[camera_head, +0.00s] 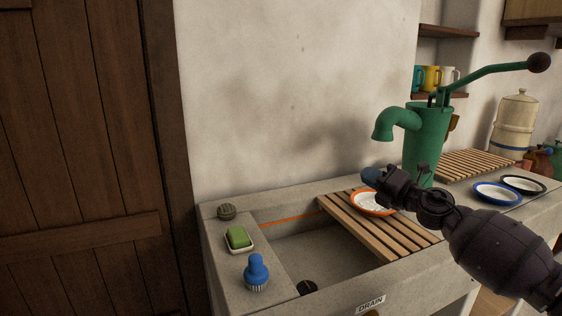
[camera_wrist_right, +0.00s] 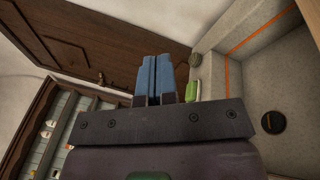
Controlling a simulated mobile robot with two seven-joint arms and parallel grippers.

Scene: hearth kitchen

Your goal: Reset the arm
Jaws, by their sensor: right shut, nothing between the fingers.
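My right arm comes in from the right in the head view. Its gripper (camera_head: 371,174) is raised above the sink (camera_head: 290,252), in front of the green pump and near the orange-rimmed plate (camera_head: 386,212). In the right wrist view the two blue fingertips (camera_wrist_right: 155,76) lie side by side, shut with nothing between them. My left gripper is not in the head view.
A blue brush (camera_head: 256,271), green soap (camera_head: 238,237) and a round scrubber (camera_head: 226,211) stand on the sink's left ledge. A wooden slatted rack (camera_head: 370,232) spans the sink. The green hand pump (camera_head: 428,135) rises behind. Blue-rimmed (camera_head: 497,194) and dark-rimmed plates (camera_head: 524,185) lie at right.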

